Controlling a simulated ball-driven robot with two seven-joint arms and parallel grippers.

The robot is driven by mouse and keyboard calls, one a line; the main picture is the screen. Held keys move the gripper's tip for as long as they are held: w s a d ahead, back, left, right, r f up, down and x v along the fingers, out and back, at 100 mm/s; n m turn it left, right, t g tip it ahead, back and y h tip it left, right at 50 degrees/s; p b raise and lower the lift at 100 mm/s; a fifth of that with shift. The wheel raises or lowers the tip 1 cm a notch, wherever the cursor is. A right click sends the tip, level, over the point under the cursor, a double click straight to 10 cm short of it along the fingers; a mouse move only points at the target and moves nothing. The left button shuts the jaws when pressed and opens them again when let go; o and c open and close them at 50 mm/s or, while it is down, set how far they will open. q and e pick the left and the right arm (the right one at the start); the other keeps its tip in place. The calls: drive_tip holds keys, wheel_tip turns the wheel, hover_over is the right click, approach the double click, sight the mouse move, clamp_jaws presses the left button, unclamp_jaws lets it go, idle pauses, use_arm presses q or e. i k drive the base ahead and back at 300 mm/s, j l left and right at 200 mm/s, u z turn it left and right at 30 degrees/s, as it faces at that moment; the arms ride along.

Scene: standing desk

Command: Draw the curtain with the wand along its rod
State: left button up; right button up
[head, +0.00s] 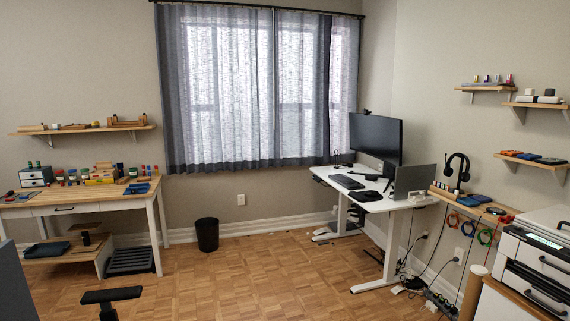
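A grey-blue, partly see-through curtain (230,95) hangs in folds from a dark rod (372,15) on the back wall. It spans the bright window from left to right, and its hem hangs just below the window. A thin dark upright line (275,90) runs down the middle of the curtain. I cannot tell whether it is the wand or part of the window frame. Neither of my grippers is in view.
A white standing desk (375,203) with a monitor (375,137) stands right of the window. A wooden workbench (100,198) stands at left. A black bin (207,234) sits below the curtain. A black armrest-like part (110,296) is at the lower left. The middle floor is clear.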

sight(265, 52)
drive_tip(key=i, duration=4.9)
drive_tip(key=i+z, duration=0.15)
drive_tip(key=i, duration=0.45)
drive_tip(key=i+j+z, duration=0.15)
drive_tip(key=i, duration=0.45)
drive_tip(key=i+j+z, duration=0.1)
drive_tip(key=i+j, duration=0.15)
drive_tip(key=i, duration=0.35)
